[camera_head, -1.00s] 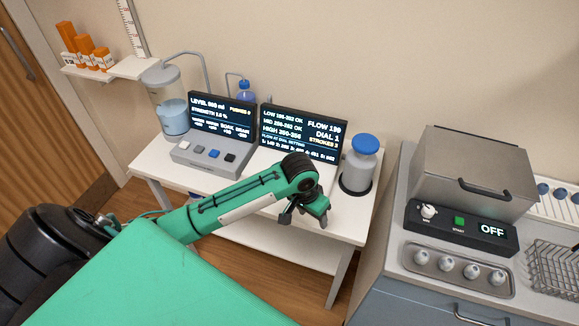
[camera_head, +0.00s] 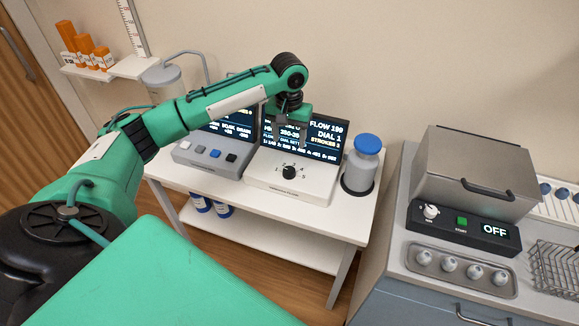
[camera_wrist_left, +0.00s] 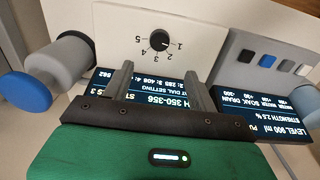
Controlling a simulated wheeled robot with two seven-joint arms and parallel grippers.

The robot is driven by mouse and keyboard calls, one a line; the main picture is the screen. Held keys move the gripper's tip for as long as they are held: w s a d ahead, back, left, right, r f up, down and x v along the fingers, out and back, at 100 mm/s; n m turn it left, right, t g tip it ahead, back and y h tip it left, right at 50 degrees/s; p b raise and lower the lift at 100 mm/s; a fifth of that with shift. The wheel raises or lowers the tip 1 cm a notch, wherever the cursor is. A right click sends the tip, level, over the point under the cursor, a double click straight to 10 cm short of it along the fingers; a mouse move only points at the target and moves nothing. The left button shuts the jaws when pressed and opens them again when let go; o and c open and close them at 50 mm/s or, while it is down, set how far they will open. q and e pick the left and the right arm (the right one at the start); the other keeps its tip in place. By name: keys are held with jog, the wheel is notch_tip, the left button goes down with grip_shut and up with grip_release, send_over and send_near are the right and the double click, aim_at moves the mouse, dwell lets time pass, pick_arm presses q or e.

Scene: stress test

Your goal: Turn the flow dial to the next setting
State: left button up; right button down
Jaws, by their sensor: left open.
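The flow dial (camera_head: 289,172) is a black round knob on the sloped front of a white console (camera_head: 262,178), ringed by small numbers. In the left wrist view the dial (camera_wrist_left: 160,43) shows a white pointer mark toward the 1. The screen (camera_head: 328,140) behind it reads "DIAL 1". My left gripper (camera_head: 288,132) is above and behind the dial, in front of the screen. In the left wrist view the gripper (camera_wrist_left: 158,76) is open, its two grey fingers apart with nothing between them, clear of the dial. My right gripper is not in view.
A grey bottle with a blue cap (camera_head: 366,150) stands right of the console. A grey button box (camera_head: 207,155) with several buttons is on the left. A metal box with an "OFF" display (camera_head: 494,230) is on the right counter. Space in front of the dial is clear.

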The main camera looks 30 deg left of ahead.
aim_at(289, 170)
pick_arm(q)
notch_tip(289, 170, down, 13)
jog(key=shift+r+p, duration=0.15)
jog(key=shift+p, duration=0.75)
jog(key=shift+c, duration=0.5)
jog(key=c, duration=0.9)
jog(key=shift+r+m+p, duration=0.2)
jog(key=shift+m+p, duration=0.7)
jog(key=shift+p, duration=0.1)
jog(key=m+p, duration=0.2)
jog(key=m, duration=0.1)
jog(key=shift+p, duration=0.3)
jog(key=m+p, duration=0.1)
jog(key=m, duration=0.2)
jog(key=m+p, duration=0.1)
jog(key=m, duration=0.2)
jog(key=shift+f, duration=0.1)
jog(key=shift+m+p, duration=0.55)
jog(key=shift+m, duration=1.95)
